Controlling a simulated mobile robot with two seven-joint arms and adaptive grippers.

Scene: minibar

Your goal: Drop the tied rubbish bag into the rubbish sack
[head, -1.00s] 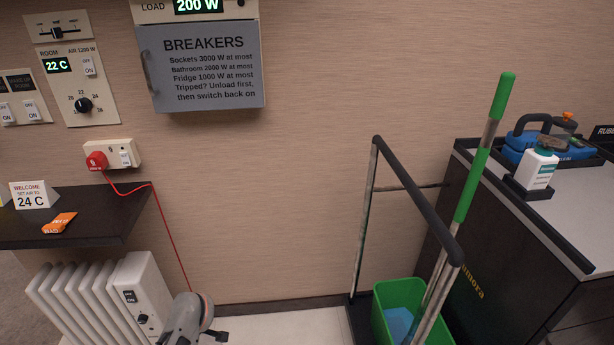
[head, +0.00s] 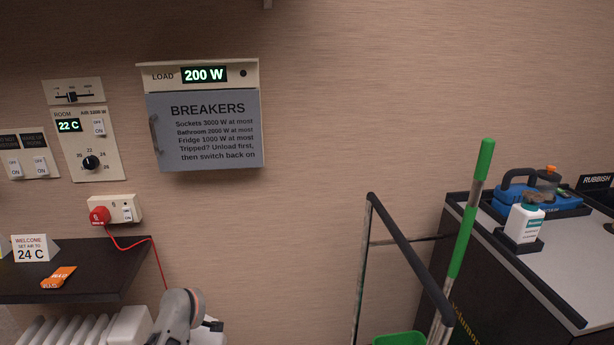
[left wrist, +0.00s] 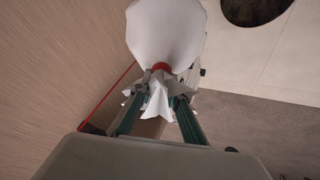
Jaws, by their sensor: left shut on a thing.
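In the left wrist view my left gripper (left wrist: 158,96) is shut on the gathered neck of the white rubbish bag (left wrist: 165,30), just below its red tie (left wrist: 161,68). The bag's round body extends beyond the fingertips, above the pale floor in the picture. A dark round shape (left wrist: 255,8) is cut off at the upper right; I cannot tell whether it is the rubbish sack's mouth. In the head view only part of my left arm shows at the bottom; its gripper and the bag are out of frame. My right gripper is in neither view.
A trolley with a dark handle (head: 410,255), green bucket (head: 400,339) and green-handled pole (head: 472,205) stands before the wall. A red cord (head: 150,246) hangs at left.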

